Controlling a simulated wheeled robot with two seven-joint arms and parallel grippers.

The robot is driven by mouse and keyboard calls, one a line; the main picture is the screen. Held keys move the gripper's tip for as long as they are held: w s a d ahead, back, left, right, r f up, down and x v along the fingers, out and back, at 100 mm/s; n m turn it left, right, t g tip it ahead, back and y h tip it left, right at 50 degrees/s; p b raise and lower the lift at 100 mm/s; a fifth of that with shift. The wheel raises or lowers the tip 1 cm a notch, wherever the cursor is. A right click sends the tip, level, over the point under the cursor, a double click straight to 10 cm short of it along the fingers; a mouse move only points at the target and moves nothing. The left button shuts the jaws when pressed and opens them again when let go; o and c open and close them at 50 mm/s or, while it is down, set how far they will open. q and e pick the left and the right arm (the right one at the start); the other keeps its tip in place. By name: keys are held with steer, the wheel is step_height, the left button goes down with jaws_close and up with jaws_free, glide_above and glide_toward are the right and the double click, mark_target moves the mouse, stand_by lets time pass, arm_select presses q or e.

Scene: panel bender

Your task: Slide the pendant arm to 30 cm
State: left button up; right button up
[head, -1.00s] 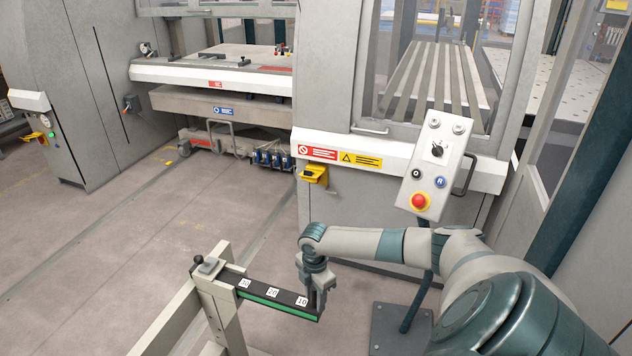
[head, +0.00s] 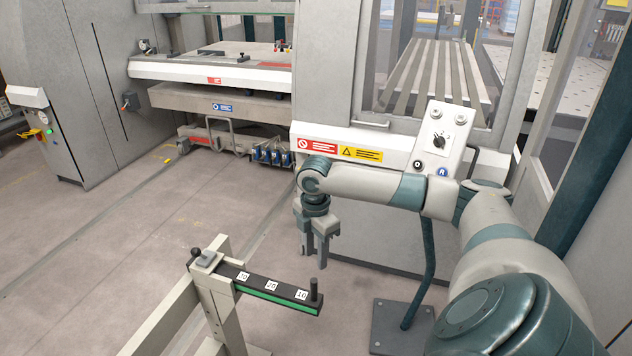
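The pendant arm (head: 268,290) is a black bar with a green side strip, reaching right from a beige post. White labels sit along its top; they look like 30 nearest the post, then 20, then 10 near the free end. An upright dark peg (head: 314,289) stands at the free end. A grey clamp piece (head: 206,260) with a dark knob (head: 196,252) sits on the post's top. My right gripper (head: 315,263) points down above the peg, apart from it, with its fingers parted and empty. My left gripper is not in view.
The beige frame (head: 180,310) runs toward the lower left below the bar. A control panel (head: 437,140) on a dark pole stands behind my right arm, which partly covers it. The panel bender (head: 400,200) fills the back. The floor left of the frame is clear.

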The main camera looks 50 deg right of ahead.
steer(key=shift+r, duration=0.8)
